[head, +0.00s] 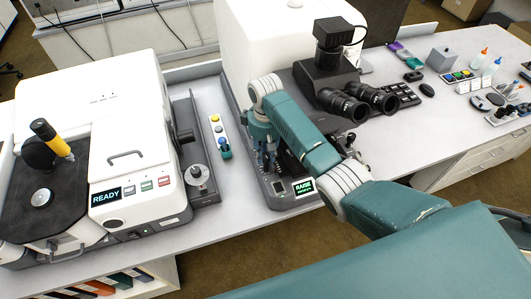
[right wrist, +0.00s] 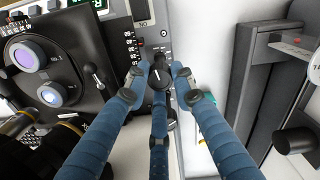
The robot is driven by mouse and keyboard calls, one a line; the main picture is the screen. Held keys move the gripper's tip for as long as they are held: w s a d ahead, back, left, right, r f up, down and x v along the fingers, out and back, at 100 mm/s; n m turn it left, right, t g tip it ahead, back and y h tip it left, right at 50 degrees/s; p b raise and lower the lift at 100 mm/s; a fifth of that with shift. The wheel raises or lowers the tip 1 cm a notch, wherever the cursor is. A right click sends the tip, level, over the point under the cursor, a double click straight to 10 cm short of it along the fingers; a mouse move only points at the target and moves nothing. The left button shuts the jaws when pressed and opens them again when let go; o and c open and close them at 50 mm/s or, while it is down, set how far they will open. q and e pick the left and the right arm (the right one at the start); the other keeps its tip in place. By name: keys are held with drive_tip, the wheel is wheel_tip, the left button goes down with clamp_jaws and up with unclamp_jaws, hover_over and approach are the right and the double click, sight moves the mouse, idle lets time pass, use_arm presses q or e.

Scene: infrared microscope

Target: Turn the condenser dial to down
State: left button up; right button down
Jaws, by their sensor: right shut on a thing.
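The infrared microscope (head: 330,72) has a white body, dark eyepieces and a dark base with a grey side panel. My right gripper (head: 268,168) reaches down to the left part of that base. In the right wrist view its blue fingers (right wrist: 158,82) close around a round black dial (right wrist: 158,76) with a white pointer line, on the grey panel. The dial's label is too small to read. In the head view the dial is hidden by the gripper. A small screen (head: 303,187) on the base reads RAISE. My left gripper is not in view.
A white instrument (head: 120,120) with a READY screen (head: 106,196) stands to the left. Bottles (head: 482,58) and small items stand at the right of the bench.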

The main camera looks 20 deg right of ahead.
drive_tip(key=shift+w+r+n, duration=0.2)
drive_tip(key=shift+n, duration=0.3)
drive_tip(key=c, duration=1.5)
unclamp_jaws()
drive_tip(key=shift+o, duration=0.2)
drive_tip(key=shift+s, duration=0.1)
drive_tip(key=shift+f, duration=0.1)
wheel_tip(320, 180, up, 12)
drive_tip(key=shift+s, duration=0.1)
